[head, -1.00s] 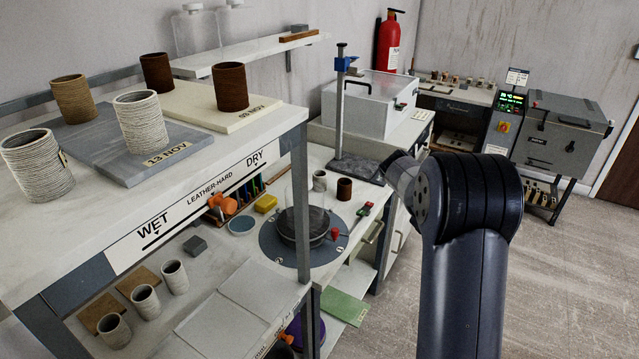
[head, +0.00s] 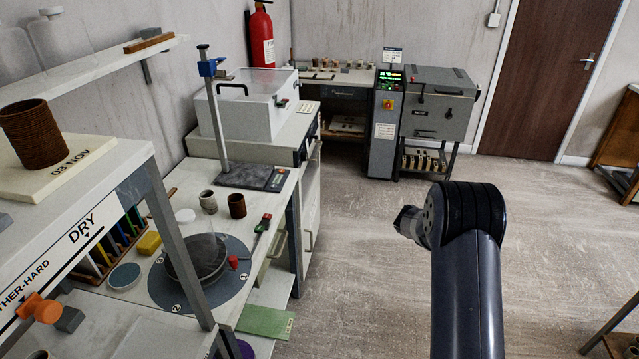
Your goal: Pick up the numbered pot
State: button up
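Several tiny pots (head: 345,66) stand on the far bench. I cannot make out a number on any pot. My arm rises at the right over open floor, well away from the pots. Its fingers do not show.
A round turntable (head: 228,281) with a dark basin (head: 197,259) sits on the bench. A grey-blue stand (head: 221,130) and a white lidded box (head: 250,100) are behind it. A grey kiln (head: 440,105) stands at the back. The middle floor (head: 350,270) is clear.

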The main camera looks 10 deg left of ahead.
aim_at(209, 202)
jog(key=i+l+z, duration=0.15)
jog(key=z, duration=0.2)
jog(key=i+z, duration=0.15)
jog(key=z, duration=0.2)
jog(key=i+u, duration=0.5)
jog(key=u, duration=0.2)
jog(key=i+u, duration=0.2)
jog(key=u, duration=0.15)
jog(key=i+j+u, duration=0.1)
jog(key=u, duration=0.35)
jog(key=i+u, duration=0.25)
jog(key=u, duration=0.25)
jog(key=i+l+u, duration=0.1)
jog(key=u, duration=0.35)
jog(key=i+l+u, duration=0.15)
jog(key=u, duration=0.3)
jog(key=i+u, duration=0.2)
jog(key=u, duration=0.2)
jog(key=i+l+u, duration=0.15)
jog(key=u, duration=0.25)
